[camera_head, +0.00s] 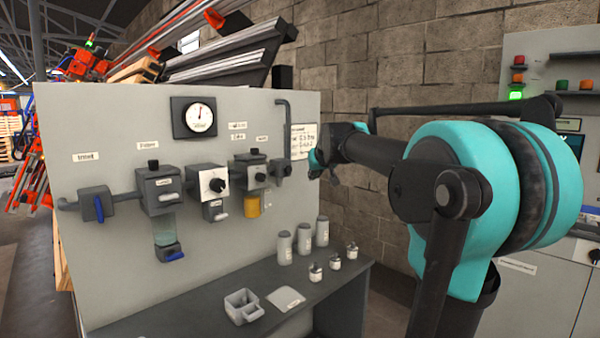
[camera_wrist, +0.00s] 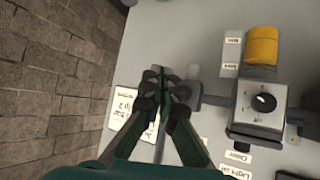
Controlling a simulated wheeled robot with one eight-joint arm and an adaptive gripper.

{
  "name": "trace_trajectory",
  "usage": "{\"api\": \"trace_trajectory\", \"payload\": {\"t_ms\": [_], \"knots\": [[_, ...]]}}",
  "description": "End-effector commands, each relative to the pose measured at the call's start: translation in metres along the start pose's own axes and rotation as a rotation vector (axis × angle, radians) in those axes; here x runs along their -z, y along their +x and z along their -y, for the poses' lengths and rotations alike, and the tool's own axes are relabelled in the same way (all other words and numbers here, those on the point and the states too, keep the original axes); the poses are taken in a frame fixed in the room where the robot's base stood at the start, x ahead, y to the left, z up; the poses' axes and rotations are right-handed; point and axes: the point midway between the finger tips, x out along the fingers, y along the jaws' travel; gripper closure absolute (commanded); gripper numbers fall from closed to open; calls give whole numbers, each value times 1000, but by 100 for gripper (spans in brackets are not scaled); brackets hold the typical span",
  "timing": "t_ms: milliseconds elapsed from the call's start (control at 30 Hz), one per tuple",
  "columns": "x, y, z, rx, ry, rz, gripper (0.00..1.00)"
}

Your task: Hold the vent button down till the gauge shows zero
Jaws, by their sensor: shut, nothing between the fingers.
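The gauge (camera_head: 201,117) is a round white dial on a dark square plate, high on the grey panel. Its needle points roughly upward, but the scale is too small to read. At the right end of the pipe line sits a small dark valve block (camera_head: 280,170), also visible in the wrist view (camera_wrist: 193,91). I cannot make out the vent button, which may be behind my fingers. My gripper (camera_wrist: 163,72) is shut and empty, its fingertips overlapping the panel beside this block. Contact cannot be judged. In the head view my gripper is at the panel's right edge, partly hidden.
The lubricator with a yellow bowl (camera_wrist: 261,46) and a grey knobbed unit (camera_wrist: 260,104) are near my gripper. A printed card (camera_head: 304,141) hangs beside it. Below, a dark bench (camera_head: 200,318) holds grey canisters (camera_head: 303,240), small pots and an open cup (camera_head: 243,306).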

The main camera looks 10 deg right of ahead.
Motion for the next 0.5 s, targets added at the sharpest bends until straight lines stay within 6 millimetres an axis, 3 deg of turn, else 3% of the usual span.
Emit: {"api": "trace_trajectory", "payload": {"t_ms": [500], "knots": [[5, 5, 3, 0, 0, -2, 100]]}}
